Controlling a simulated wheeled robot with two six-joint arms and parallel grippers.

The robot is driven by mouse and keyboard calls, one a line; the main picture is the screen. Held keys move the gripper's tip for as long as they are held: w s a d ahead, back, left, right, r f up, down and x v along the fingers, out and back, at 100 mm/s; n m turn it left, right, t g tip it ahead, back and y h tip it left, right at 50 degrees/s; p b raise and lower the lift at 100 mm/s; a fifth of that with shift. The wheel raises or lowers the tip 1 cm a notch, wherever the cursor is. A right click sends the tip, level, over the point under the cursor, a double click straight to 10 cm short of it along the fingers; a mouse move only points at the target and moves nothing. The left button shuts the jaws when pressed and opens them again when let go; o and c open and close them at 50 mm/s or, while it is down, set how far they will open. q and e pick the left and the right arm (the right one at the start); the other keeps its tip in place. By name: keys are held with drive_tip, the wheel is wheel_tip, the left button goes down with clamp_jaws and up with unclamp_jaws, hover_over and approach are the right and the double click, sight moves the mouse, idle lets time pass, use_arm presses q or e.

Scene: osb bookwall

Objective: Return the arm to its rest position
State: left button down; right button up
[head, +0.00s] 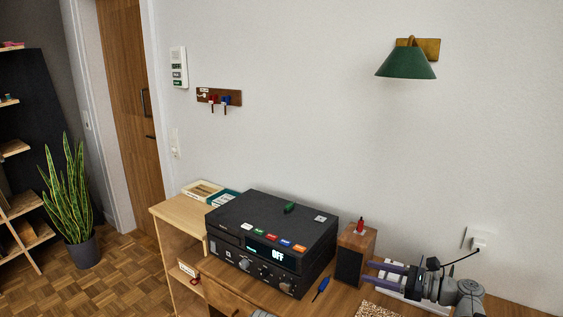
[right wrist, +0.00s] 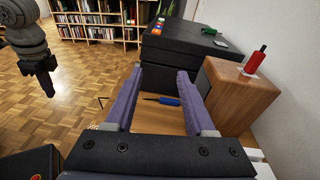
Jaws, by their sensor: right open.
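My right gripper (head: 368,273) is at the lower right of the head view. Its two purple fingers point left, apart and empty, beside the wooden speaker box (head: 352,257). In the right wrist view the fingers (right wrist: 160,68) frame a blue-handled screwdriver (right wrist: 168,101) lying on the desk beyond them, not held. My left arm hangs at the upper left of the right wrist view with its dark gripper (right wrist: 43,78) pointing down; its jaws are too small to judge.
A black device (head: 270,240) with an OFF display stands left of the speaker box, a green item on top. A red item (head: 360,225) stands on the box. The screwdriver (head: 320,289) lies in front. A wall socket (head: 479,241) with a plug and cable is behind my arm.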

drive_tip(key=s+a+f+n+g+h+p, duration=0.2)
drive_tip(key=s+a+f+n+g, duration=0.25)
drive_tip(key=a, duration=0.35)
drive_tip(key=s+a+f+n+g+h+p, duration=0.2)
drive_tip(key=s+a+f+n+g+h, duration=0.1)
drive_tip(key=a+n, duration=0.35)
drive_tip(key=s+a+f+n+h+p, duration=0.1)
drive_tip(key=s+a+n+h+p, duration=0.1)
drive_tip(key=s+n+h, duration=0.3)
drive_tip(key=s+a+f+n+g+h+p, duration=0.1)
drive_tip(key=s+n+h+p, duration=0.3)
drive_tip(key=n, duration=0.7)
drive_tip(key=shift+s+a+h, duration=0.6)
drive_tip(key=shift+s+h, duration=0.35)
drive_tip(key=shift+h, duration=0.05)
drive_tip(key=shift+g, duration=0.25)
